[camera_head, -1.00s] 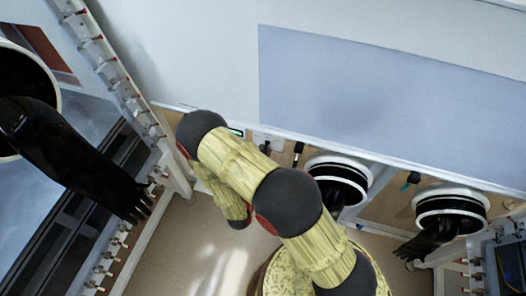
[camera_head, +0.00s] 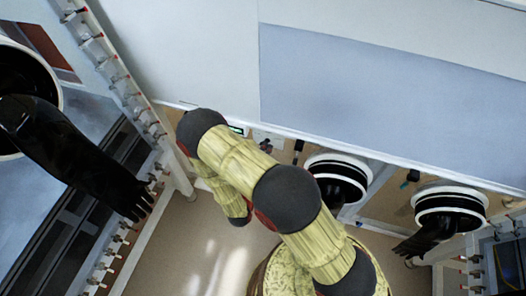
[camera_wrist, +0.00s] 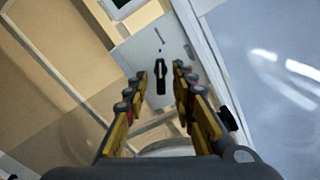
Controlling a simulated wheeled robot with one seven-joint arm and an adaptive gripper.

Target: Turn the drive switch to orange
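The drive switch (camera_wrist: 161,76) is a black elongated knob on a light grey plate (camera_wrist: 138,50) in the wrist view. Its long side runs nearly up and down in the picture. No orange mark can be made out near it. My gripper (camera_wrist: 160,71) is open, with one yellow-and-black finger on each side of the knob. Gaps show between the fingers and the knob; I cannot tell how far the tips are from the plate. In the head view my arm hides the gripper; a small pale box (camera_head: 268,136) shows on the wall just beyond the arm.
A small box with a green display (camera_head: 237,130) is left of the pale box. Glove ports with black gloves stand at the right (camera_head: 338,178) and far right (camera_head: 449,207). A long black glove (camera_head: 75,155) hangs at the left beside a valve-lined frame (camera_head: 115,85).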

